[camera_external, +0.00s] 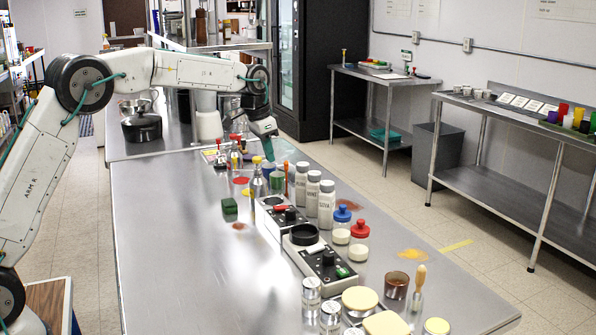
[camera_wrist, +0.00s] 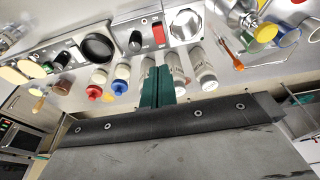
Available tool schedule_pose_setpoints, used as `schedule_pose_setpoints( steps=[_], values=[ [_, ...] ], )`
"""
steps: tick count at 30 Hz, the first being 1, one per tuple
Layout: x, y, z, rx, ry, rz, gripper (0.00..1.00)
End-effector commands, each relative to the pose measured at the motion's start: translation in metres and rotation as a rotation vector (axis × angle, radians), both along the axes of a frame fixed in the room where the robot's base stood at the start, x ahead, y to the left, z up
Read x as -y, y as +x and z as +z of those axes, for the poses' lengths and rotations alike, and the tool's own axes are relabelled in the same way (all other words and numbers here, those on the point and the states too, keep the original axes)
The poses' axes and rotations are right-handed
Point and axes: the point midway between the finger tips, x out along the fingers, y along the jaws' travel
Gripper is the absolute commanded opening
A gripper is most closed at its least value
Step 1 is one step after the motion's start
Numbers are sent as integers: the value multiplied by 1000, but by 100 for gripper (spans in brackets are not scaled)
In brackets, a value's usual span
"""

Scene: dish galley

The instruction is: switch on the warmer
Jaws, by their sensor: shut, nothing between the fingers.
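Two white control units stand in a row on the steel counter; I cannot tell which is the warmer. One (camera_external: 268,217) has a silver plate, a red rocker switch (camera_external: 282,207) and a black knob; its switch also shows in the wrist view (camera_wrist: 158,34). The other (camera_external: 322,273) has a black round ring (camera_external: 304,235), a knob (camera_external: 328,258) and a green switch (camera_external: 342,271); that switch shows small in the wrist view (camera_wrist: 47,67). My gripper (camera_external: 270,148) is shut and empty, above the counter beyond both units. Its green fingers (camera_wrist: 157,75) show together in the wrist view.
White shaker bottles (camera_external: 327,205) stand right of the red-switch unit. Jars with blue (camera_external: 342,213) and red (camera_external: 360,229) lids stand beside the ring unit. A green block (camera_external: 229,206) lies to the left. The counter's left side (camera_external: 170,250) is clear.

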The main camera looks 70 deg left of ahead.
Motion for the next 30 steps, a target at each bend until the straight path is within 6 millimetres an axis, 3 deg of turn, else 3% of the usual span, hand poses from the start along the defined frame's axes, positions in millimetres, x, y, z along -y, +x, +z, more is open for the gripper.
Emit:
schedule_pose_setpoints(
  steps=[7, 11, 24, 30],
  values=[
    [0, 0, -1, -1, 0, 1, 0],
    [1, 2, -12, -3, -1, 1, 0],
    [1, 22, -98, -4, -1, 1, 0],
    [0, 18, -126, -1, 1, 2, 0]
  ],
)
